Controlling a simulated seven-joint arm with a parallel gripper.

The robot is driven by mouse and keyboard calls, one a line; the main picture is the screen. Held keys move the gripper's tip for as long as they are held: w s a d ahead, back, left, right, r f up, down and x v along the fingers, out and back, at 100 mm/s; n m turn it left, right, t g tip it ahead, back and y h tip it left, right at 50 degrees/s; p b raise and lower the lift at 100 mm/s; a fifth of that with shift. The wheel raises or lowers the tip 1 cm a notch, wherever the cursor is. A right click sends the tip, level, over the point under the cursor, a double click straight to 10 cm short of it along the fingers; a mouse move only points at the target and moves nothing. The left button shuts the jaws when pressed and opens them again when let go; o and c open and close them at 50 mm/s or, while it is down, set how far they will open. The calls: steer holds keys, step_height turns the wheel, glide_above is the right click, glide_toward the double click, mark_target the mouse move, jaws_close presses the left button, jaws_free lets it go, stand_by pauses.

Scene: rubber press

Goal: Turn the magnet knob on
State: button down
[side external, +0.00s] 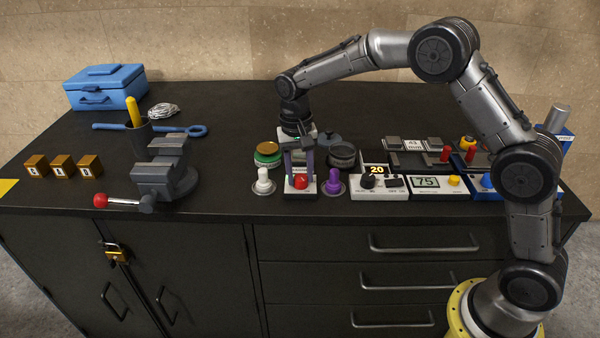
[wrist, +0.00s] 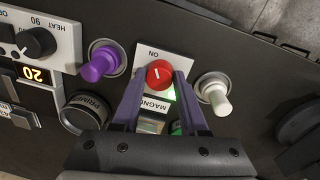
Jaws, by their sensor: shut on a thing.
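The magnet knob (wrist: 160,74) is red and round with a white mark on its top. It sits on a white panel (wrist: 146,52) lettered "ON" and "MAGN…", the rest of the word being covered. My gripper (wrist: 158,84) is above the panel with its two purple fingers on either side of the knob, shut on it. A green glow shows on the panel beside the knob. In the side external view the red knob (side external: 300,181) shows below my gripper (side external: 300,172), which points down.
A purple knob (wrist: 100,62) and a white knob (wrist: 216,94) stand close on either side. The heat panel (side external: 371,184) reads 20, with a panel showing 75 to its right. A vise (side external: 165,175) and several wooden blocks stand left. The counter between vise and knobs is clear.

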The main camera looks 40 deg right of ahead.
mark_target(297, 177)
steer(key=shift+r, duration=0.1)
steer(key=shift+c, duration=2.2)
jaws_free()
step_height(297, 177, up, 14)
steer(key=shift+w+a, duration=0.25)
steer(key=shift+a, duration=0.1)
